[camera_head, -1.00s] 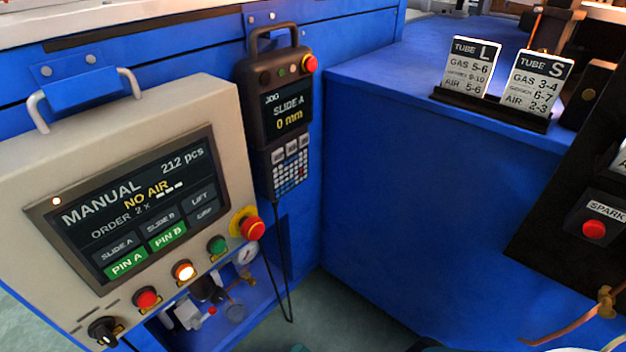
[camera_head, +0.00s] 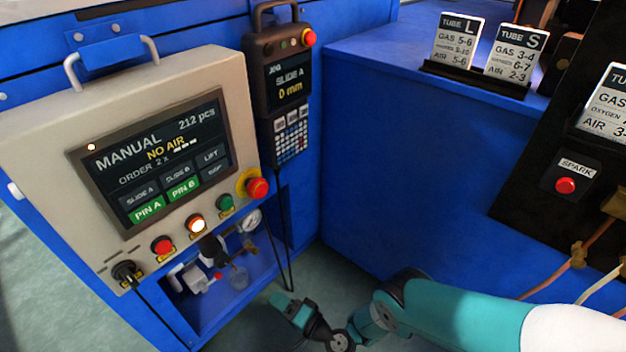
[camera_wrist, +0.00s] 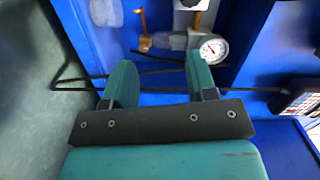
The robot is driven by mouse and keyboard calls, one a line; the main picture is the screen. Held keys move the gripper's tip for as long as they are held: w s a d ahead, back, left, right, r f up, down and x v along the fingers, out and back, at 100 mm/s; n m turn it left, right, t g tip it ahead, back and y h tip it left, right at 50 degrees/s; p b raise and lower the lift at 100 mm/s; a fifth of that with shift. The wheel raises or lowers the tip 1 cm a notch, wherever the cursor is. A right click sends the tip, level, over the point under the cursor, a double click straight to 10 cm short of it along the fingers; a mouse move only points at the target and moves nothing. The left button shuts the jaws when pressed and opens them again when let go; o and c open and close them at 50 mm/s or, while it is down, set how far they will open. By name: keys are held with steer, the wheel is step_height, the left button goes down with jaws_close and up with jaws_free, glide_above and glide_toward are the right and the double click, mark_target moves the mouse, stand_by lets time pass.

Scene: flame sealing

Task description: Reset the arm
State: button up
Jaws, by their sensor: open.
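My gripper (camera_wrist: 160,85) shows in the wrist view with its two teal fingers apart and nothing between them. In the head view my gripper (camera_head: 283,304) is low in the picture, in front of the open lower bay of the control cabinet, at the end of my teal and white arm. Beyond the fingers in the wrist view are a round pressure gauge (camera_wrist: 212,50) and a brass fitting (camera_wrist: 145,43). The fingers look apart from both.
The control panel (camera_head: 150,165) reads MANUAL and NO AIR. A jog pendant (camera_head: 284,90) hangs beside it with a dangling cable. Tube cards (camera_head: 457,42) stand on the blue bench. A SPARK button (camera_head: 566,185) and hoses (camera_head: 565,262) are at right. Green floor lies below.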

steer(key=w+r+n+g+h, duration=0.1)
steer(key=w+r+n+g, duration=0.3)
steer(key=w+r, duration=1)
steer(key=w+d+r+n+h, duration=0.2)
steer(key=d+r, duration=0.3)
steer(key=r, duration=0.2)
steer(key=w+d+r+n+h, duration=0.1)
steer(key=w+d+r+h, duration=0.15)
steer(key=d+r, duration=0.35)
steer(key=s+d+r+g+h, duration=0.1)
steer(key=s+d+r+h, duration=0.4)
steer(key=d+r, duration=0.5)
steer(key=s+d+r+m+g+h, duration=0.15)
steer(key=s+d+r, duration=0.25)
steer(key=s+d, duration=0.5)
steer(key=s+d+r+g+h, duration=0.1)
steer(key=s+d+r+h, duration=0.15)
steer(key=s+d, duration=0.65)
steer(key=s+a+r+n+g+y, duration=0.1)
steer(key=s+a+r+n+y, duration=0.2)
steer(key=s+a, duration=0.4)
steer(key=s+a+r+n+g+y, duration=0.15)
steer(key=s+a+r+n, duration=0.3)
steer(key=a, duration=0.45)
step_height(320, 180, up, 31)
steer(key=m+p, duration=0.1)
steer(key=p, duration=3)
steer(key=shift+s+r, duration=0.2)
